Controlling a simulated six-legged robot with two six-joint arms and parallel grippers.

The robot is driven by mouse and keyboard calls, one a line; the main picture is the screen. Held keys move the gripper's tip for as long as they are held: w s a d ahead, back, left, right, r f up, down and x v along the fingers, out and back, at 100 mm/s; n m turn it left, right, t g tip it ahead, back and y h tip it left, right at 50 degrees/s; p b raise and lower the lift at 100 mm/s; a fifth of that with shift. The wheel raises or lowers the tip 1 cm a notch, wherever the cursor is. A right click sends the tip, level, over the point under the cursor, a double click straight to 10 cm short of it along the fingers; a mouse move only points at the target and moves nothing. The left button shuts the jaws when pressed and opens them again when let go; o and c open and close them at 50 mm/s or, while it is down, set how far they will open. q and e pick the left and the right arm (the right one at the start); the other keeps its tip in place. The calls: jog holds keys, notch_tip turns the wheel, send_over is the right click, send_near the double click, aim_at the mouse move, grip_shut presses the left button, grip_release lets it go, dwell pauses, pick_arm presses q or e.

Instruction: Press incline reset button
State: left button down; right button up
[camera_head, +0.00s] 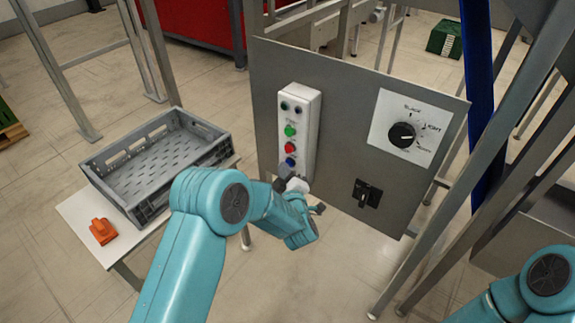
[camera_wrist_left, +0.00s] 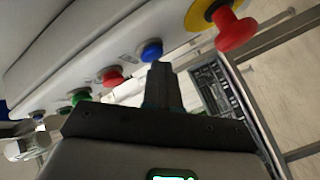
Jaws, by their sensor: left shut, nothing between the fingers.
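A white button box (camera_head: 311,118) is mounted on a grey panel, with a column of buttons; their labels are too small to read. It has a green button (camera_head: 290,130), a red button (camera_head: 290,148) and a blue button (camera_head: 291,162). My left gripper (camera_head: 286,170) is shut and empty, at the box just below the blue button. In the left wrist view, the shut fingertips (camera_wrist_left: 162,68) point toward the blue button (camera_wrist_left: 152,50), close to it; contact cannot be told. A red mushroom button (camera_wrist_left: 235,32) on a yellow ring is to their right. My right gripper is out of view.
The grey panel (camera_head: 350,95) also carries a rotary dial (camera_head: 402,134) and a black switch (camera_head: 367,195). A grey crate (camera_head: 108,156) and an orange object (camera_head: 103,231) are on a white table at left. A blue post (camera_head: 480,80) stands at right.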

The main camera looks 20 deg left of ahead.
pick_arm(q)
jog(key=shift+s+a, duration=0.3)
jog(key=shift+s, duration=0.5)
jog(key=s, duration=0.1)
jog(key=s+a+b, duration=0.1)
jog(key=s, duration=0.2)
jog(key=shift+s+a, duration=0.35)
dwell(0.7)
